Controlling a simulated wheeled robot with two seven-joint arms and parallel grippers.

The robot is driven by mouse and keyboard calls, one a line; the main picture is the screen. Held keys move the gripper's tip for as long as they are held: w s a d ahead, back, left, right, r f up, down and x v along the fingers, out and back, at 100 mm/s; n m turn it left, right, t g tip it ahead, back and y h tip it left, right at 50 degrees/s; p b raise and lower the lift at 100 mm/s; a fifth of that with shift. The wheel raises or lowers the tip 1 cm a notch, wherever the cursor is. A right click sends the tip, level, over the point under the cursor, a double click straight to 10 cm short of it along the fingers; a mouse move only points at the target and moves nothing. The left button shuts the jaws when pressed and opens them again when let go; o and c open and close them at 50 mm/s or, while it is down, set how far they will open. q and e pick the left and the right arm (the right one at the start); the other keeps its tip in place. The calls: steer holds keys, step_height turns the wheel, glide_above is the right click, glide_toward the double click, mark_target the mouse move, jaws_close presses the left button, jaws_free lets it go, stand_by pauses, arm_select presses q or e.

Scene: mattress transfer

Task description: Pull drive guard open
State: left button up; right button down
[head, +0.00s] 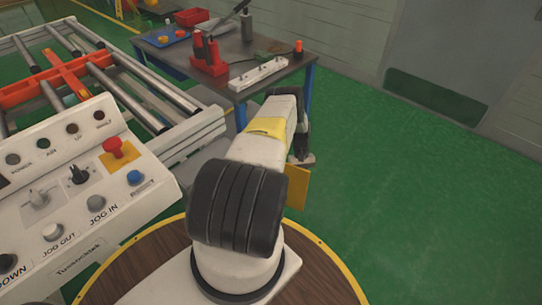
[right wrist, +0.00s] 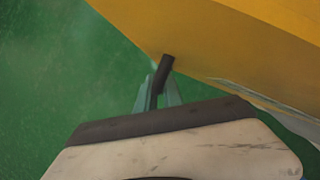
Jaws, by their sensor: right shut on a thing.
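The drive guard (right wrist: 240,40) appears as a yellow panel across the upper right of the right wrist view. A yellow panel (head: 297,187), seemingly the same guard, shows beside my right forearm in the head view, mostly hidden behind the arm. A short dark handle (right wrist: 165,68) stands at the guard's edge. My right gripper (right wrist: 158,95) is shut on this handle, its greenish fingers on either side of it. In the head view my right arm covers much of the gripper. My left gripper is not in view.
A control panel (head: 70,195) with knobs and a red button stands at the left. Behind it is a roller conveyor (head: 150,118). A workbench (head: 185,62) with red holders and tools stands ahead. Green floor (head: 410,200) is clear on the right.

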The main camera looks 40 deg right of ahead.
steer(key=c, duration=1.8)
jaws_free()
steer(key=shift+o, duration=0.2)
steer(key=v, duration=0.7)
steer(key=shift+w+r, duration=0.2)
steer(key=shift+r, duration=0.15)
steer(key=shift+d, duration=0.1)
